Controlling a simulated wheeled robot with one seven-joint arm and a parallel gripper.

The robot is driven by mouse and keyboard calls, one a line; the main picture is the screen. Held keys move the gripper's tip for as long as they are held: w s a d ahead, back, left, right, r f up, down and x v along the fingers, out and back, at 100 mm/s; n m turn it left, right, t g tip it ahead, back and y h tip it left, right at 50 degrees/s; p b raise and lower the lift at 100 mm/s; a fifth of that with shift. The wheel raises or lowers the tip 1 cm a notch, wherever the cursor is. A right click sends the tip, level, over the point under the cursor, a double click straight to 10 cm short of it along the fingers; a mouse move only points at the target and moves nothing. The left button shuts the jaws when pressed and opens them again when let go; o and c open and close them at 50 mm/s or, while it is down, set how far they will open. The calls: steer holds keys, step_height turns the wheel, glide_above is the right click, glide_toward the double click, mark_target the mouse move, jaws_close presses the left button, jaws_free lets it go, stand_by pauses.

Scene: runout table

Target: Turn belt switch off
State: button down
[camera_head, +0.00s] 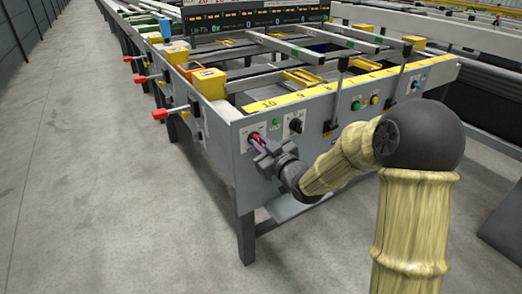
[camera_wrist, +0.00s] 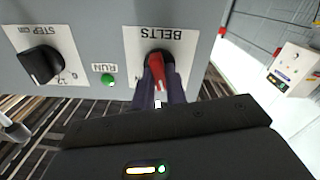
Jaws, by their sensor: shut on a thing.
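The belt switch (camera_wrist: 156,70) is a red-handled rotary knob on a white plate marked BELTS, seen upside down in the wrist view. In the head view the belt switch (camera_head: 255,138) is at the left end of the grey front panel, partly hidden by my gripper (camera_head: 261,146). In the wrist view my gripper (camera_wrist: 160,92) has its two dark fingers either side of the red handle, shut on it. The handle points roughly straight along the fingers, with a slight tilt. The fingers cover part of the knob, and I cannot read its position marks.
A black STEP knob (camera_wrist: 40,65) and a green RUN button (camera_wrist: 108,79) are beside the switch. Levers (camera_head: 338,90) and several buttons line the panel farther right. Red-ended handles (camera_head: 160,114) stick out on the table's left side. The floor (camera_head: 90,190) at left is clear.

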steer(key=shift+f+n+b, duration=0.2)
steer(key=shift+n+b, duration=2)
steer(key=shift+n, duration=0.7)
steer(key=c, duration=1.4)
jaws_free()
steer(key=shift+r, duration=0.1)
steer(key=shift+c, duration=0.2)
steer(key=shift+s, duration=0.1)
steer(key=b+v, duration=0.2)
steer(key=v, duration=1.5)
